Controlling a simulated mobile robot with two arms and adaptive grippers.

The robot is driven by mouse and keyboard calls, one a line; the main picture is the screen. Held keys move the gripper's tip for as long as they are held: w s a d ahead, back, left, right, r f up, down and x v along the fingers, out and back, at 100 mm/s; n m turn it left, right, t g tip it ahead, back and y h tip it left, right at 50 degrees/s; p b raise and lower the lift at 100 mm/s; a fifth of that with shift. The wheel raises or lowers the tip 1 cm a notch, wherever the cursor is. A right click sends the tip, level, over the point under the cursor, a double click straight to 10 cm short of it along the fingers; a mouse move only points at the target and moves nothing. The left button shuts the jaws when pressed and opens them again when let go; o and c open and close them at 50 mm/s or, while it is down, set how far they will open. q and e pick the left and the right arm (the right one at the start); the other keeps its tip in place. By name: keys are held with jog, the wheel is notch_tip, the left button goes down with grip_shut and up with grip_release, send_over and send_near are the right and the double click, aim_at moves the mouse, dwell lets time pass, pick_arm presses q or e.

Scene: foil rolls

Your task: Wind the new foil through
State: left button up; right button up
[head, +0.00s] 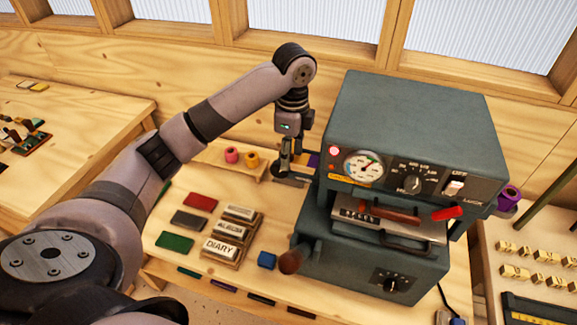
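The dark green foil machine (410,130) stands at the right of the bench, with a gauge, a dial and a switch on its front. A purple foil roll (509,196) sits on its right side. My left gripper (287,172) points down beside the machine's left side, by a grey bracket or spindle there. A small patch of purple (314,160) shows between the gripper and the machine; I cannot tell whether it is held. Finger opening is unclear. A pink roll (232,155) and an orange roll (251,158) stand on a wooden rack behind. My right gripper is out of view.
Wooden type blocks, one reading DIARY (222,248), and coloured cards (175,242) lie left of the machine. A tray of brass type (540,268) lies right.

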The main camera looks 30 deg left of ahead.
pick_arm(q)
jog(key=shift+d+r, duration=0.1)
jog(key=shift+r, duration=2.55)
